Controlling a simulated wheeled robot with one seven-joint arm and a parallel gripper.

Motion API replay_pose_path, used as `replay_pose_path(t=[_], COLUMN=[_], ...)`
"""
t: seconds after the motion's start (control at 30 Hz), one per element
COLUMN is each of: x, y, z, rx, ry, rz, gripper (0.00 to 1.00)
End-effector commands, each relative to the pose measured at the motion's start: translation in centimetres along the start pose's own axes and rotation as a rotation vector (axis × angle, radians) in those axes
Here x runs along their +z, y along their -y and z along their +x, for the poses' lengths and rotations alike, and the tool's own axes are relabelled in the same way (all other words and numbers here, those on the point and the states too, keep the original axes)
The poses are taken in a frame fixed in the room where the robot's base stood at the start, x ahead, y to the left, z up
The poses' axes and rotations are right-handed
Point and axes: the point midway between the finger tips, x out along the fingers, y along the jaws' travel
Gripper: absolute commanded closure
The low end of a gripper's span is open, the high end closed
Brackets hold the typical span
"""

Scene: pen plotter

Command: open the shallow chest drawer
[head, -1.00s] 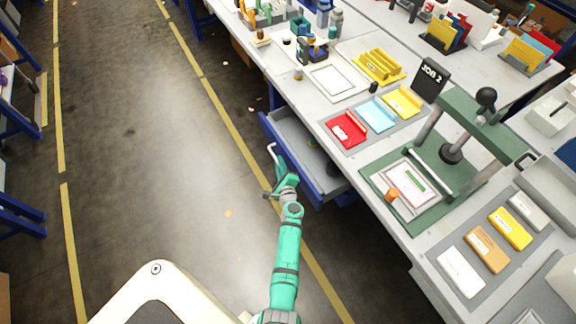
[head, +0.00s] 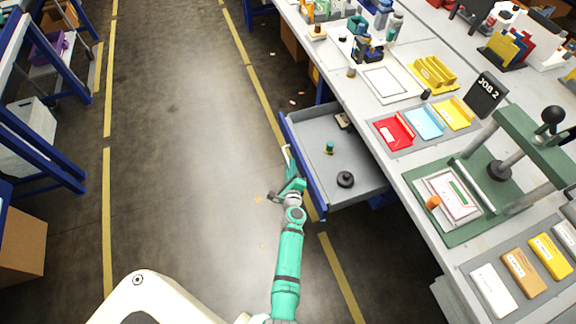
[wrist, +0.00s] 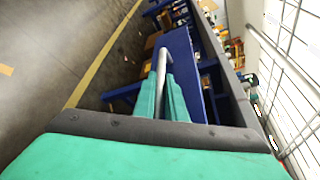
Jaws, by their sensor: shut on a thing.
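The shallow chest drawer (head: 350,155) stands pulled out from under the bench in the head view, with a grey inside and a blue front (head: 305,165). A pale bar handle (head: 288,158) runs along its front; it also shows in the wrist view (wrist: 161,66). My gripper (head: 291,180) is at the near part of the handle. In the wrist view its green fingers (wrist: 164,95) are shut on the handle bar, with the blue drawer front (wrist: 184,75) just beyond. The fingertips are small and partly hidden in the head view.
The drawer holds a black round item (head: 345,179), a small green-and-yellow item (head: 329,148) and a dark item at the back. The bench (head: 405,165) carries coloured trays and a green press (head: 530,150). The floor (head: 190,150) left of the drawer is clear.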

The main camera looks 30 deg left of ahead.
Motion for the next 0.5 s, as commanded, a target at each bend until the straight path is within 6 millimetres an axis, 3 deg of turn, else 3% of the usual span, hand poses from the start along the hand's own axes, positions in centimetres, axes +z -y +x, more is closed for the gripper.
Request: replay_pose_path(t=[0.03,0.27,0.3,0.33,0.5], x=[0.51,0.24,0.21,0.19,0.11], y=[0.77,0.90,0.90,0.90,0.65], z=[0.29,0.25,0.24,0.24,0.16], rx=[-0.011,-0.013,-0.013,-0.013,-0.009], ry=[0.008,0.004,0.004,0.003,0.002], rz=[-0.002,0.000,0.000,0.000,0.001], gripper=[1.00,1.00,0.84,0.81,0.81])
